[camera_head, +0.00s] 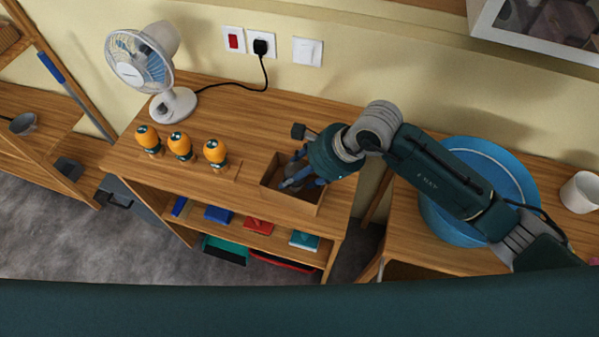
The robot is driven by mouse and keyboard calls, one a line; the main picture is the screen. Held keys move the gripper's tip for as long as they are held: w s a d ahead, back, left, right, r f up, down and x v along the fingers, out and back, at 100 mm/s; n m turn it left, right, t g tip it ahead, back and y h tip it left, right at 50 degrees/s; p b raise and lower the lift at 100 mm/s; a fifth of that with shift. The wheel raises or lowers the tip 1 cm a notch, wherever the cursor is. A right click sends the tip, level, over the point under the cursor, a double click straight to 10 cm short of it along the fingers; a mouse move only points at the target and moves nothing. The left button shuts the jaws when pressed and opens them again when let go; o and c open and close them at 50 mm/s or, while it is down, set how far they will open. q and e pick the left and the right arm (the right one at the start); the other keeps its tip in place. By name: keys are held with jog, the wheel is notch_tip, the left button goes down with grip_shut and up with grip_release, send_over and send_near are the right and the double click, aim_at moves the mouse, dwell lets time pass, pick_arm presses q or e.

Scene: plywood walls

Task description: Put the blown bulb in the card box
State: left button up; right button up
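Three orange bulbs with dark collars stand upright in a row at the table's front left: the left bulb (147,137), the middle bulb (180,146) and the right bulb (215,152). I cannot tell whether any of them is blown. An open brown box (305,207), likely the card box, sits to their right near the table's front edge. My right gripper (292,181) points down at the box, its blue fingers over or inside the opening. The fingers and wrist hide much of the interior, and I cannot see whether a bulb is there. My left gripper is out of view.
A white fan (172,104) stands behind the bulbs, its black cord running to a wall socket (261,44). A shelf below holds books (258,227). A blue round tub (450,215) and white cup (581,192) are at right. The table's back middle is clear.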

jog(key=shift+r, duration=0.15)
jog(key=shift+d+r, duration=0.2)
jog(key=shift+r, duration=0.05)
jog(key=b+v, duration=0.2)
jog(key=v, duration=0.9)
jog(key=shift+r, duration=0.15)
jog(key=shift+s, duration=0.1)
